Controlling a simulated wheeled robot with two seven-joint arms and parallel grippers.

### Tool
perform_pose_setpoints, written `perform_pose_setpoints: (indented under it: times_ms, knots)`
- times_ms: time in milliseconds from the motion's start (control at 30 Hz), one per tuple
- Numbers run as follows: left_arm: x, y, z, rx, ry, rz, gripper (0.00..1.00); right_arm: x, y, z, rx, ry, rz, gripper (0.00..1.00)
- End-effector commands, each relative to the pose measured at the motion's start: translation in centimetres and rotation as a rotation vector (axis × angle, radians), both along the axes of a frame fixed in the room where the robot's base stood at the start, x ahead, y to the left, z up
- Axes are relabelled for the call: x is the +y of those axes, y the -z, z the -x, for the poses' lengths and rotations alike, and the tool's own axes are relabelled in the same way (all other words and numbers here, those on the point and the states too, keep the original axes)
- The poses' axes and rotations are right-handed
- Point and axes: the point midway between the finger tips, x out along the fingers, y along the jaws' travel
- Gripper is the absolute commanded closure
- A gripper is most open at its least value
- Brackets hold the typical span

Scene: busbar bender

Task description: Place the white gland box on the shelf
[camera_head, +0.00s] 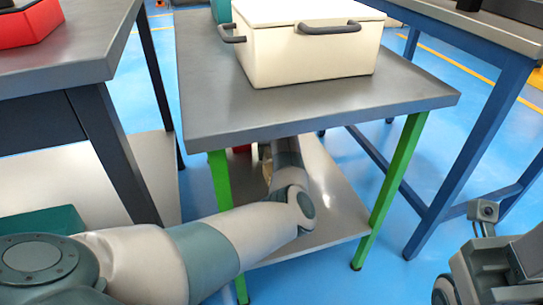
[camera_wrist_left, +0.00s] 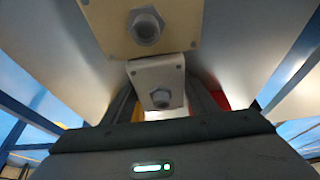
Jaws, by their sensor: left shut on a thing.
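The white gland box (camera_wrist_left: 150,73), a small pale box with a grey hexagonal gland on its face, shows in the left wrist view. My left gripper (camera_wrist_left: 161,98) is shut on it, one dark finger on each side. In the head view my left arm reaches under the green-legged table toward its lower shelf (camera_head: 325,190). The tabletop hides the gripper and the held box there. A larger cream box (camera_wrist_left: 112,28) with a similar grey gland is just beyond the held one in the wrist view. Whether the two touch I cannot tell.
A large cream case (camera_head: 305,60) with dark handles stands on the tabletop (camera_head: 300,105). Green table legs (camera_head: 398,185) flank the lower shelf. A grey table (camera_head: 60,60) is at left, a blue-framed one (camera_head: 470,140) at right. Something red (camera_wrist_left: 220,98) shows beside the gripper.

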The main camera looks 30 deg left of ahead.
Motion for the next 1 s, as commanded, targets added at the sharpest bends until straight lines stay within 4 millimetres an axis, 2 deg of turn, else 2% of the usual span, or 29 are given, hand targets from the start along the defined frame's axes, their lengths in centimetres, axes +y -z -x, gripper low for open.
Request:
perform_pose_setpoints:
  times_ms: [433,467,500,533,867,1000]
  knots:
    - [0.01,0.26,-0.02,0.000,0.001,0.000,0.74,-0.05,-0.07,-0.05,0.002,0.002,0.001,0.58]
    - [-0.01,0.33,-0.02,0.000,0.001,0.000,0.42,-0.07,0.04,-0.08,0.004,0.003,0.001,0.58]
    - [0.00,0.32,-0.02,0.000,0.000,0.000,0.33,-0.09,0.09,-0.11,0.005,0.004,0.001,0.58]
    - [0.00,0.32,-0.02,0.000,0.000,0.000,0.28,-0.09,0.10,-0.11,0.004,0.004,0.002,0.58]
    - [-0.02,0.25,-0.05,-0.001,0.000,0.000,0.28,-0.09,0.15,-0.11,0.004,0.004,0.002,0.58]
    - [-0.07,-0.34,0.00,-0.001,0.000,0.000,0.28,0.02,-0.16,-0.04,0.002,0.002,0.003,0.58]
